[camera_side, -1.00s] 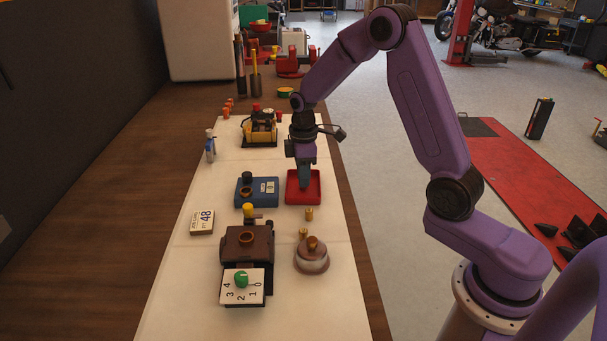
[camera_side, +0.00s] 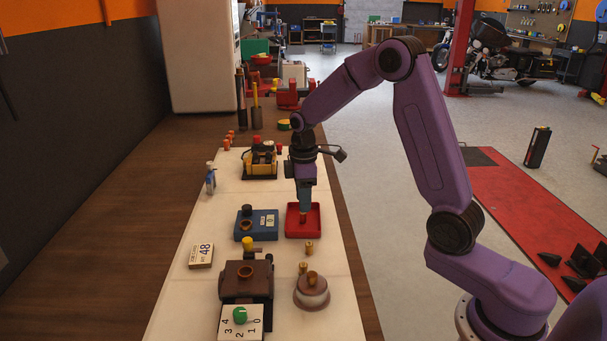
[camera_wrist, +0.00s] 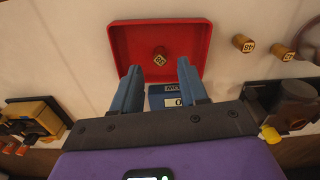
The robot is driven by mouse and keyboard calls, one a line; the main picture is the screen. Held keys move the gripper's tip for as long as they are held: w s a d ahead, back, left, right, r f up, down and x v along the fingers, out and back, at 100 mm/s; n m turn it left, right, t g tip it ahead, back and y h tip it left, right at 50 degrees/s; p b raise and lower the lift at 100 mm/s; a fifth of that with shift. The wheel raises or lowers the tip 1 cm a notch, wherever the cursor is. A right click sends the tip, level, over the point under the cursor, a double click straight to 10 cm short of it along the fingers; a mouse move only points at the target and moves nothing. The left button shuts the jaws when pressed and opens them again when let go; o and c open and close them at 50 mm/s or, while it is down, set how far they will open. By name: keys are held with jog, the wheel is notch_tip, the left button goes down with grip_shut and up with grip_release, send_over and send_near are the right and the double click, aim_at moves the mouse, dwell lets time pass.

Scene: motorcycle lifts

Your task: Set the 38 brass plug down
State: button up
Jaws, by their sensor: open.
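A small brass plug (camera_wrist: 160,59) with a number on its end, too small to read surely, is in the red tray (camera_wrist: 205,35), near the middle of its floor. In the side view the plug (camera_side: 303,218) shows just below my fingertips, inside the red tray (camera_side: 317,222). My gripper (camera_wrist: 159,70) is open, its two blue fingers apart on either side of the plug's line in the wrist view. In the side view my gripper (camera_side: 304,208) points down over the tray. I cannot tell whether a finger touches the plug.
Two more brass plugs stand nearby, one on the mat (camera_side: 309,247) and one beside the round pot (camera_side: 311,292).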

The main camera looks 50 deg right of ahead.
notch_tip(320, 180, up, 9)
jog(key=s+a, duration=0.5)
jog(key=a, duration=0.1)
jog(key=s+a+f+n, duration=0.1)
jog(key=s, duration=1.3)
jog(key=s+a+f+n, duration=0.1)
jog(key=s+f, duration=0.1)
jog(key=s, duration=1.2)
jog(key=shift+s+a+f+n, duration=0.15)
jog(key=shift+a+f+n, duration=0.05)
jog(key=shift+a+n, duration=0.1)
